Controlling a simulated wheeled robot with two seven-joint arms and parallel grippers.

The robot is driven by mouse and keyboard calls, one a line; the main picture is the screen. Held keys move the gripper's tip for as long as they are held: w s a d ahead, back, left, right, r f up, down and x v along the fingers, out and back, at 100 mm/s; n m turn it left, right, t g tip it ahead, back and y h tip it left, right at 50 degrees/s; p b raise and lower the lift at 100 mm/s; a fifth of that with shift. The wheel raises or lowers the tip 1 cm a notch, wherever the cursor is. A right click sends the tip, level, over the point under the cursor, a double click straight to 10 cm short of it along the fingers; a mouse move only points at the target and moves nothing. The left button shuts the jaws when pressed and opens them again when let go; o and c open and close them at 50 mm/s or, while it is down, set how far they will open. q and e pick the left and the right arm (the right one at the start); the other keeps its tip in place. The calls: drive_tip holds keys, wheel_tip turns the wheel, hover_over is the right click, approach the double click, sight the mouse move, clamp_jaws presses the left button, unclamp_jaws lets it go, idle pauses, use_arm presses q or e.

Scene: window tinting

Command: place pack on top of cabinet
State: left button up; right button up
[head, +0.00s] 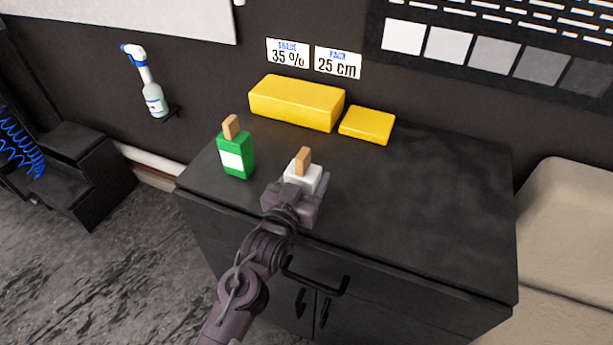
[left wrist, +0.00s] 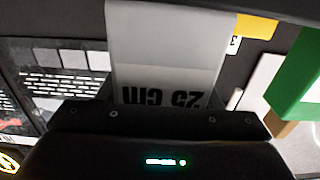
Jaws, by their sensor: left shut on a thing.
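The pack is a pale grey-white block (head: 303,175) with a wooden peg showing at its top in the head view. In the left wrist view the pack (left wrist: 168,50) is a grey face with upside-down "25 cm" lettering. My left gripper (head: 300,188) is shut on it and hides its lower part. The black cabinet (head: 400,215) has a flat top, and the pack is over its front left part. I cannot tell whether the pack touches the top. My right gripper is not in view.
A green block (head: 236,158) with a wooden peg stands left of the pack. A large yellow block (head: 295,104) and a small yellow block (head: 367,125) lie at the back. Wall signs (head: 312,58) read "SHADE 35 %" and "25 cm". The cabinet top's right side is clear.

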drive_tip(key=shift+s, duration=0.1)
use_arm(q)
drive_tip(key=o, duration=0.7)
drive_tip(key=shift+f, duration=0.1)
drive_tip(key=o, duration=0.4)
drive_tip(key=shift+c, duration=0.2)
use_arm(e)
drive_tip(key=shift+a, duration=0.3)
use_arm(q)
drive_tip(key=b+v, duration=0.1)
drive_tip(key=v, duration=1.1)
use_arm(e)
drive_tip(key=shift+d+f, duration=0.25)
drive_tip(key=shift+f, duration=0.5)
